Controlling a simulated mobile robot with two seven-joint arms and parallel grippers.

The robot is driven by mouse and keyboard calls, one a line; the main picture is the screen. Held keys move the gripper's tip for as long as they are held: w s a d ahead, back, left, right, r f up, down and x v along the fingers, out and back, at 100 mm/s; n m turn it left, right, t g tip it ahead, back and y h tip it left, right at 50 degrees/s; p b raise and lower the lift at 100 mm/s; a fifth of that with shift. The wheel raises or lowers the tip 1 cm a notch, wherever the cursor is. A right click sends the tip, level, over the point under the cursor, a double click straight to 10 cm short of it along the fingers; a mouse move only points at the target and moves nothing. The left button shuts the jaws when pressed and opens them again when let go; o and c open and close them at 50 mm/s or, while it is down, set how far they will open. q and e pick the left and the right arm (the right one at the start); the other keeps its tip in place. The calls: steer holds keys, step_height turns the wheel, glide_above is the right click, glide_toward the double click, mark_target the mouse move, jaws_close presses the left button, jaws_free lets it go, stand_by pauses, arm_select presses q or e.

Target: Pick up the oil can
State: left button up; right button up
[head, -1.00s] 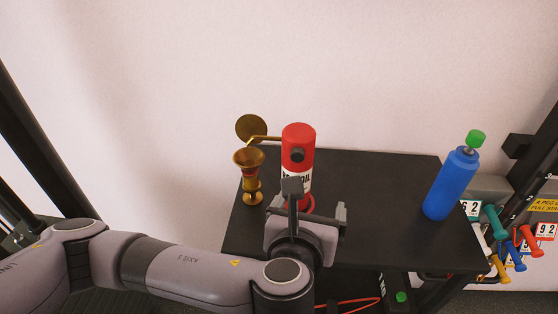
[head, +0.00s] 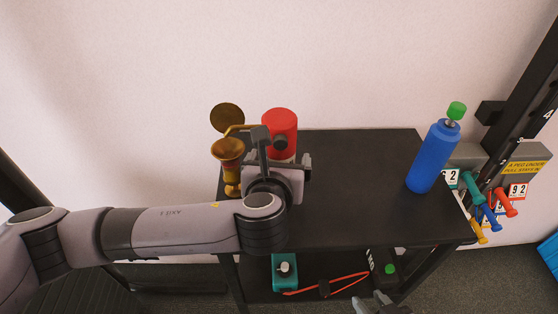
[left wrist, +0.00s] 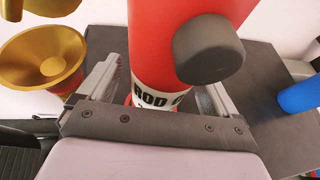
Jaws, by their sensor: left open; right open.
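The oil can (head: 280,122) is an upright red cylinder with a white lettered label and a dark round knob, on the black table; it also shows large in the left wrist view (left wrist: 155,50). My left gripper (head: 275,161) is in front of it and hides its lower part. In the left wrist view my left gripper's fingers (left wrist: 157,88) are open, one on each side of the can's label. I cannot tell whether they touch it. My right gripper (head: 380,304) shows partly at the bottom edge of the head view, open, away from the can.
A brass goblet-like piece (head: 228,152) with a round disc stands close left of the can. A blue bottle (head: 434,156) with a green cap stands at the table's right. The tabletop (head: 365,180) between is clear. The lower shelf holds a teal box (head: 285,271) and a red cable.

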arm_select(q)
steer(key=shift+w+f, duration=0.15)
steer(key=shift+w, duration=0.2)
steer(key=c, duration=1.6)
step_height(320, 180, up, 20)
steer(key=shift+r+p, duration=0.15)
steer(key=shift+p, duration=0.8)
